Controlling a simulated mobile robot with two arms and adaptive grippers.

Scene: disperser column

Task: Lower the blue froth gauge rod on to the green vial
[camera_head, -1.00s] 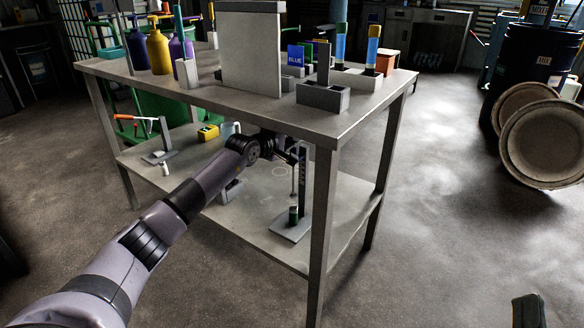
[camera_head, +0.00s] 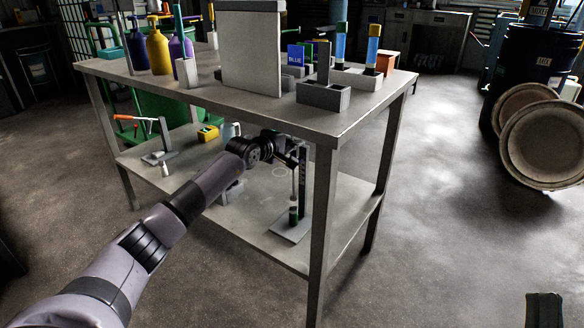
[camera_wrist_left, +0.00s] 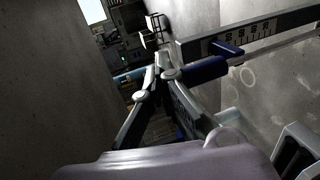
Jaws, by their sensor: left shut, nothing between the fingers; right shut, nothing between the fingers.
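The green vial (camera_head: 293,216) stands upright on the base of a small gauge stand (camera_head: 303,178) on the lower shelf. The pale gauge rod (camera_head: 293,186) hangs upright above the vial; I cannot tell if its end touches it. In the left wrist view the rod's blue grip (camera_wrist_left: 204,70) lies beside a scale plate (camera_wrist_left: 246,37) with black marks. My left gripper (camera_head: 297,157) is at the stand's upper part. Its closed fingertips (camera_wrist_left: 163,70) are right by the blue grip, not around it. A dark part of my right gripper (camera_head: 545,311) shows at the lower right, away from the table.
The table's upper top (camera_head: 222,103) is above my left arm, and its front leg (camera_head: 322,235) stands right of the gauge stand.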

